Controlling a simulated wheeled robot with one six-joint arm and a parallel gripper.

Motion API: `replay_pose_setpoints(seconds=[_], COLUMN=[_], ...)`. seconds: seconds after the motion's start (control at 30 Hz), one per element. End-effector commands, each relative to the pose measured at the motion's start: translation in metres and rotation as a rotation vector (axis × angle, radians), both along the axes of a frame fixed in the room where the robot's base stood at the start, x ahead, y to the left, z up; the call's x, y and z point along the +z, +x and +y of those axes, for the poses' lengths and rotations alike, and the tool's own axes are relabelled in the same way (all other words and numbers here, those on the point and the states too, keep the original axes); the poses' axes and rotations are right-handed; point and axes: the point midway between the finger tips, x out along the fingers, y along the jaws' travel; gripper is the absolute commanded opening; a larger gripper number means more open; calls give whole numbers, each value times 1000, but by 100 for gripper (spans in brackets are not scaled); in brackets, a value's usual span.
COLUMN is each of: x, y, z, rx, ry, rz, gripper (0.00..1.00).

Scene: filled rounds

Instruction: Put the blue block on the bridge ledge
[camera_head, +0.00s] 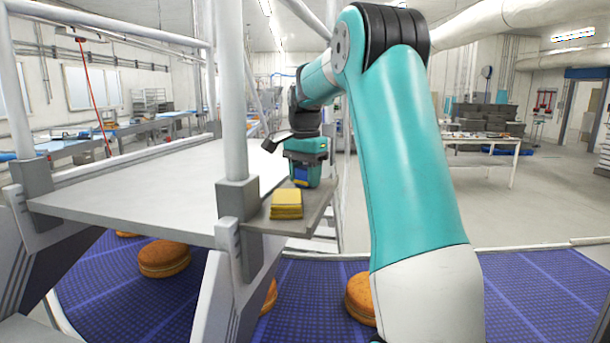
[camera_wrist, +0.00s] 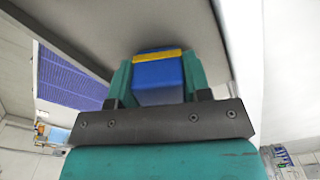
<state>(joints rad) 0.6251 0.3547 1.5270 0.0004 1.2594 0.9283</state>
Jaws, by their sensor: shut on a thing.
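The blue block (camera_head: 301,176) is in my gripper (camera_head: 304,172) at the far part of the bridge ledge (camera_head: 318,214). The grey ledge (camera_wrist: 90,28) fills the view beyond the block. I cannot tell whether the block touches the ledge or is just above it; its underside is hidden.
A yellow block (camera_head: 286,205) sits on the near part of the ledge. The grey bridge deck (camera_head: 130,190) and a white post (camera_head: 232,100) stand to the left. Below, a blue conveyor belt (camera_head: 525,295) carries several round brown cakes (camera_head: 164,258).

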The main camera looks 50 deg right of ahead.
Motion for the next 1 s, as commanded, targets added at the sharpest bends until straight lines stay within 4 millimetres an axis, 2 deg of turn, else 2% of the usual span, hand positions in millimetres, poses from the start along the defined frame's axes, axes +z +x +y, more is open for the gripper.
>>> replay_pose_setpoints(seconds=[0.17,0.2,0.3,0.53,0.67,0.77,1.0], x=[-3,-3,-3,-2,5,20,74], y=[0,0,0,0,1,1,1], z=[0,0,0,0,0,-1,-1], rx=[0,0,0,0,0,0,0], ry=[0,0,0,0,-1,-3,-3], rz=[0,0,0,0,-1,-4,-4], gripper=[20,51,70,70,70,70,70])
